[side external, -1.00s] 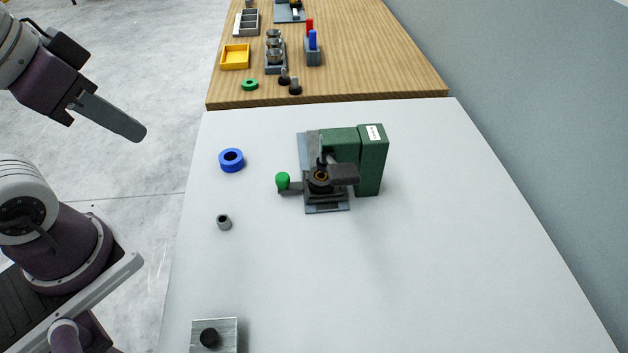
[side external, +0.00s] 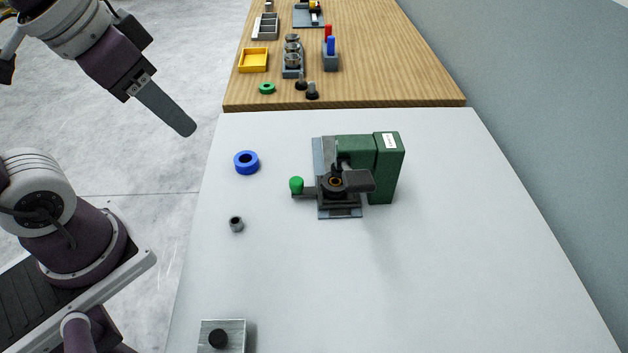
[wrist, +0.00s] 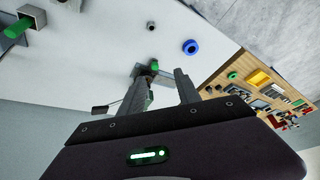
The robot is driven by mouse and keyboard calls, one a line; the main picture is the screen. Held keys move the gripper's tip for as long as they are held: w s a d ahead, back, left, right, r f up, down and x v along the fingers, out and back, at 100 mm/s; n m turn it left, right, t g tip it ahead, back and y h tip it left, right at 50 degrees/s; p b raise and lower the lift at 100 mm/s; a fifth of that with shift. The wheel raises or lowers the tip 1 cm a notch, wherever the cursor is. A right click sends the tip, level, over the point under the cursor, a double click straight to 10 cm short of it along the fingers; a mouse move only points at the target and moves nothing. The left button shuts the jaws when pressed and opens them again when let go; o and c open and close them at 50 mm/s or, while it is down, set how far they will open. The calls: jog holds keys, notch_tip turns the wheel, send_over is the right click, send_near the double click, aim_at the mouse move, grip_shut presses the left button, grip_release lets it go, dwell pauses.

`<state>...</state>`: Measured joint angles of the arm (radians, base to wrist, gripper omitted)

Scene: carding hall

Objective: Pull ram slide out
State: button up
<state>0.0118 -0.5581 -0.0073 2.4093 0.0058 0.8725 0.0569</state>
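The green press (side external: 388,165) stands on a blue-grey base plate on the white table in the side view. A dark slide block with a brass-coloured ring (side external: 335,182) sits at its front. A dark bar with a green knob (side external: 296,185) sticks out to the left, likely the ram slide's handle. The knob also shows in the wrist view (wrist: 154,65), beyond my fingertips, with much of the press hidden by the fingers. My gripper (side external: 189,130) is up and left of the press, touching nothing. In the wrist view its two fingers (wrist: 160,80) are apart and empty.
A blue ring (side external: 246,162) and a small grey bushing (side external: 236,224) lie left of the press. A wooden table (side external: 420,80) with trays and parts adjoins behind. The table right of the press is clear.

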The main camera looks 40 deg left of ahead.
jog(key=shift+o, duration=0.3)
jog(key=w+d+f+m+g, duration=0.1)
jog(key=w+f+m+g, duration=0.1)
jog(key=w, duration=0.7)
jog(key=shift+x, duration=0.8)
jog(key=m+g, duration=0.3)
send_over(296, 180)
notch_tip(296, 180, down, 12)
jog(key=shift+s+f, duration=0.1)
jog(key=shift+s, duration=0.05)
notch_tip(296, 180, down, 8)
jog(key=shift+r, duration=0.2)
grip_shut()
